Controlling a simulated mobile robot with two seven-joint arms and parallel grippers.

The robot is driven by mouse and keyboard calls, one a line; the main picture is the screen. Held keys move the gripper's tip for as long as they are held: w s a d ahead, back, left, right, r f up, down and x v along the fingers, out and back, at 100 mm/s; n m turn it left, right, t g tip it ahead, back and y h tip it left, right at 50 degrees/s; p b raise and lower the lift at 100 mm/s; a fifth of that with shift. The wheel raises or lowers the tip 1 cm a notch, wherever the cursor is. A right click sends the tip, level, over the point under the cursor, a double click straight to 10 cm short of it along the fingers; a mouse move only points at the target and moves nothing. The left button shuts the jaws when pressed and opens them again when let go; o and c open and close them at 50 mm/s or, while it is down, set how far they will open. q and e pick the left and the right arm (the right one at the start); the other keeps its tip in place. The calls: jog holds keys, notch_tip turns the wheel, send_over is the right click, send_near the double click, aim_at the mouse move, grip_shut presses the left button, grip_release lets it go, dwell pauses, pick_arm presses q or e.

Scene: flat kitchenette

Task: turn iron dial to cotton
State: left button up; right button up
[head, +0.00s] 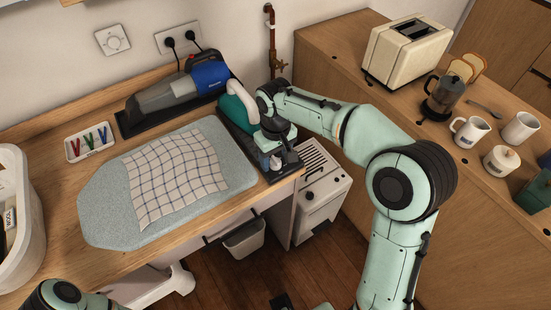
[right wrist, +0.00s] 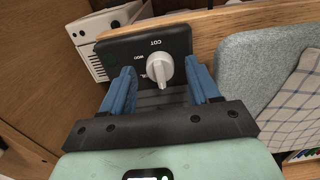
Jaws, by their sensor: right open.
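The iron's dial is a white knob (right wrist: 161,68) on a black panel (right wrist: 150,42) at the end of the iron's dark stand. Labels on the panel include COT and WOO; a third is partly covered by the knob. I cannot tell exactly which label the knob points to. The iron (head: 236,112), teal with a white handle, rests on the stand, partly behind my right arm. My right gripper (right wrist: 160,68) is open, its blue fingers on either side of the knob with gaps visible. In the head view the right gripper (head: 274,157) is over the stand's front end. My left gripper is out of view.
The grey ironing board (head: 100,211) with a checked cloth (head: 176,177) lies left of the stand. A handheld vacuum (head: 178,92) is behind. A toaster (head: 407,48) and glass coffee press (head: 445,97) are on the right counter.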

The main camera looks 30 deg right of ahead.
jog(key=shift+f, duration=0.35)
jog(key=c, duration=1)
jog(key=shift+c, duration=0.2)
